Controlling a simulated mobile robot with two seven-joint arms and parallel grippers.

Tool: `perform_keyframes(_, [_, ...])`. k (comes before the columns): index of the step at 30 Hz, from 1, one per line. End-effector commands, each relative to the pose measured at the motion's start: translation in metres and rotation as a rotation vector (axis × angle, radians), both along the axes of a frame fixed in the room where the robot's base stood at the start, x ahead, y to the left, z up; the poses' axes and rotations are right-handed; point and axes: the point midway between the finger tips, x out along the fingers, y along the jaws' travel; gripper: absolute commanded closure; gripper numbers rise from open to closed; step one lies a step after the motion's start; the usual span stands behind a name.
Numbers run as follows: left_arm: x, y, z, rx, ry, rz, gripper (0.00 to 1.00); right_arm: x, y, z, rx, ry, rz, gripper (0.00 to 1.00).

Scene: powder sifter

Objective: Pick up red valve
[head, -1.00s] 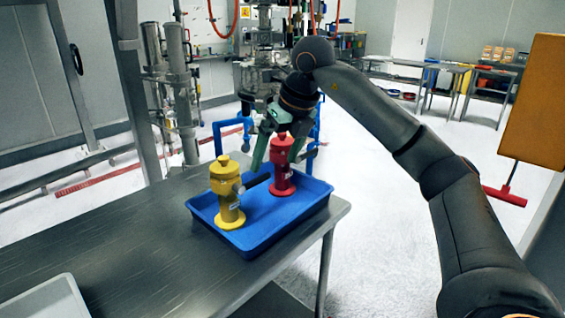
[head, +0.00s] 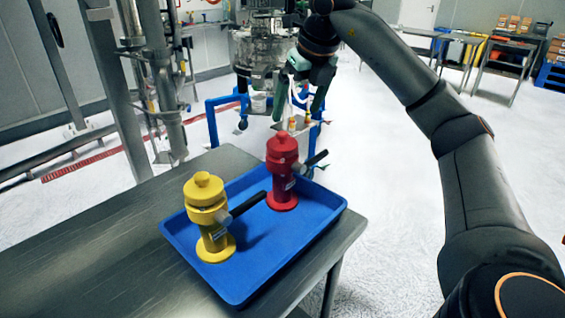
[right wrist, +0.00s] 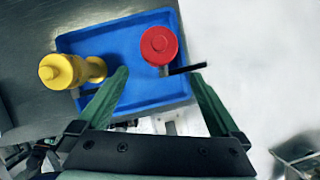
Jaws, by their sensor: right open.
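The red valve (head: 283,170) stands upright in the blue tray (head: 325,222), toward its far right part, with a dark handle pointing right. In the right wrist view the red valve (right wrist: 159,45) shows from above, ahead of the fingertips and between their lines. My right gripper (head: 298,108) is open and empty. In the head view it hangs above and beyond the red valve, apart from it. The right wrist view shows its green fingers (right wrist: 160,73) spread wide. My left gripper is not in view.
A yellow valve (head: 208,215) with a dark handle stands in the same tray, left of the red one. The tray sits at the right end of a metal table (head: 100,255). A blue-framed machine (head: 258,70) stands behind. Open floor lies to the right.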

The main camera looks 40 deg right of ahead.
Motion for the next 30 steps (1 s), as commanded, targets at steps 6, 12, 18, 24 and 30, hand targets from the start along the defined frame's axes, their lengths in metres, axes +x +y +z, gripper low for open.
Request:
perform_keyframes(6, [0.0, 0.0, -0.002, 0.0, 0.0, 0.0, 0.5, 0.005, -0.001, -0.014, -0.001, 0.004, -0.001, 0.0])
perform_keyframes(12, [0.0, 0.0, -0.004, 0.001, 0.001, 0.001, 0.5, 0.018, -0.004, -0.048, 0.0, 0.004, 0.0, 0.0])
perform_keyframes(18, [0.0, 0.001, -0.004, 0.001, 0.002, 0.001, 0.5, 0.027, -0.006, -0.067, 0.0, 0.001, 0.0, 0.0])
perform_keyframes(24, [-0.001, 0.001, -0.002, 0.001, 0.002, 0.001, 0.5, 0.036, -0.005, -0.085, -0.001, 0.003, 0.0, 0.0])
perform_keyframes(30, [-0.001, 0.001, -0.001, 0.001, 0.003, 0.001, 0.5, 0.046, -0.005, -0.112, 0.0, 0.006, 0.0, 0.0])
